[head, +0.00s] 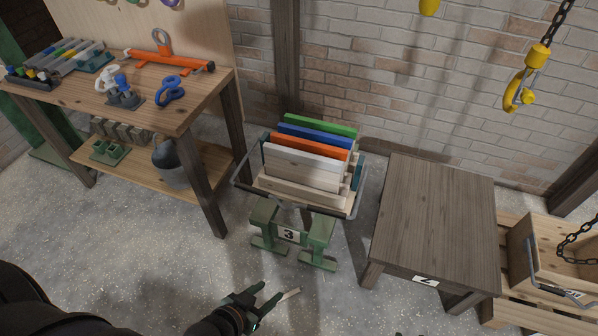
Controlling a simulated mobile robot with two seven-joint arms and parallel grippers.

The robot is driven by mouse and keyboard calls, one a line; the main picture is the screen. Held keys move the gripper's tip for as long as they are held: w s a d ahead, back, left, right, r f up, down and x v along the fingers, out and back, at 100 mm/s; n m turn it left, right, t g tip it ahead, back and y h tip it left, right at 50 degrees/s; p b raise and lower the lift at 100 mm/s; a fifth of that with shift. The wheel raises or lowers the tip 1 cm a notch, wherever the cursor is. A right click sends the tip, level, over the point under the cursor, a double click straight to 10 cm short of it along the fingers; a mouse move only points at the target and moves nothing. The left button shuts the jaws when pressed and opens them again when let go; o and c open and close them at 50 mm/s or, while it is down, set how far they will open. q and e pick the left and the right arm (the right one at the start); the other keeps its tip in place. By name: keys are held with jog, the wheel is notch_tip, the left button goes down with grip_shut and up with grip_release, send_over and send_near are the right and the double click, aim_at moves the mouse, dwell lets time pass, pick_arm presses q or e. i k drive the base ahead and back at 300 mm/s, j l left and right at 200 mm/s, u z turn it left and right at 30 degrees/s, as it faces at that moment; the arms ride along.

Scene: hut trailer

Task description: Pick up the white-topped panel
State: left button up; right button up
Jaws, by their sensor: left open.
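The white-topped panel (302,167) stands upright at the front of a row of panels in a wooden rack (285,193) on a green stand marked 3. Behind it stand an orange-topped panel (308,147), a blue-topped panel (316,132) and a green-topped panel (324,122). My left gripper (279,296) is open and empty, low in the picture over the floor, in front of the green stand and apart from the panels. My right gripper is not in view.
A grey-brown table (433,215) marked 2 stands right of the rack. A wooden workbench (160,110) with tools stands at the left. A yellow hook (518,88) hangs at the upper right, above a wooden crate (523,250). The floor before the stand is clear.

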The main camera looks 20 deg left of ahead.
aim_at(309, 170)
jog(key=i+j, duration=0.15)
jog(key=i, duration=0.4)
jog(key=i+j+u, duration=0.15)
jog(key=i, duration=0.4)
